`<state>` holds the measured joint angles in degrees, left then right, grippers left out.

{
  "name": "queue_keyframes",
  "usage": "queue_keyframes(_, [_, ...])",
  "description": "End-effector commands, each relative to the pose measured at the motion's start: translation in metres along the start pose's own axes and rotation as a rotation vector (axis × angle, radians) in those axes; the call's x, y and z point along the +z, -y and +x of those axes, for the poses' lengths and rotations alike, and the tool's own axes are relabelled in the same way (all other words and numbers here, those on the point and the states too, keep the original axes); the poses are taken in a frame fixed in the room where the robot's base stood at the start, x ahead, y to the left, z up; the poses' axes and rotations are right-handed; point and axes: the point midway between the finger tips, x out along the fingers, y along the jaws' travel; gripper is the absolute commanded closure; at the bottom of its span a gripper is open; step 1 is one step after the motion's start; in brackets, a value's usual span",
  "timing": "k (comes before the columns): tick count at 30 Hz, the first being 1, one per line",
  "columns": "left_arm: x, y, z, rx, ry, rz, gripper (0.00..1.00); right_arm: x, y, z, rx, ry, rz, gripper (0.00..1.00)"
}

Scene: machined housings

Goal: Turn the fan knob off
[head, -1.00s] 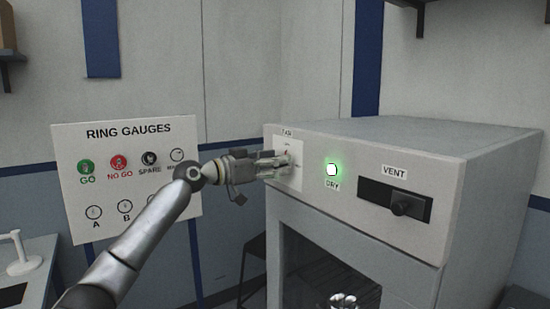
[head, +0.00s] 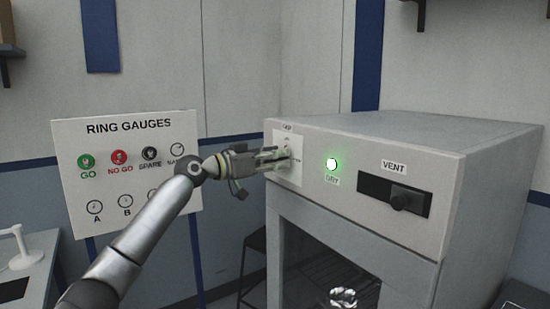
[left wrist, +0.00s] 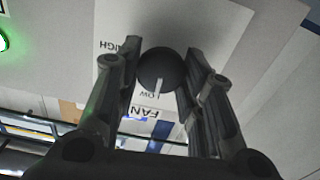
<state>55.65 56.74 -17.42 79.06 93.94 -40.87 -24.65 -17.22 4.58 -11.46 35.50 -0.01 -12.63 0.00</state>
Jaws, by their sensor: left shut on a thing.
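The fan knob (left wrist: 156,69) is a round dark knob with a white pointer line on a white label plate (head: 296,173) at the left of the cabinet front. In the left wrist view the pointer lies toward the bottom of the picture, near the word LOW. My left gripper (head: 284,158) is at the plate in the head view and hides most of the knob. In the left wrist view its fingers (left wrist: 160,85) are on either side of the knob, shut on it. My right gripper does not show.
The grey cabinet (head: 420,145) also carries a lit green DRY button (head: 332,164) and a VENT slider (head: 407,200) to the right. A RING GAUGES board (head: 130,165) stands behind my left arm. A shiny metal thing (head: 343,297) shows low inside the cabinet.

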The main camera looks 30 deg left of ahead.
Motion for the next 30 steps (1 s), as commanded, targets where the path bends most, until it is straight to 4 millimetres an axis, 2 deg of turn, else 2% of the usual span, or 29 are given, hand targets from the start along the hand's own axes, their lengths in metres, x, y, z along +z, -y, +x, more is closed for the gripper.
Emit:
queue_keyframes(8, [-0.001, 0.001, 0.000, 0.000, -0.001, -0.199, 0.88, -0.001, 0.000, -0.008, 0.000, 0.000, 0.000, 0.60])
queue_keyframes(30, [-0.002, 0.003, 0.000, 0.001, -0.002, -0.902, 0.88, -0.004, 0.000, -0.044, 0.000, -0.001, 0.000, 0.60])
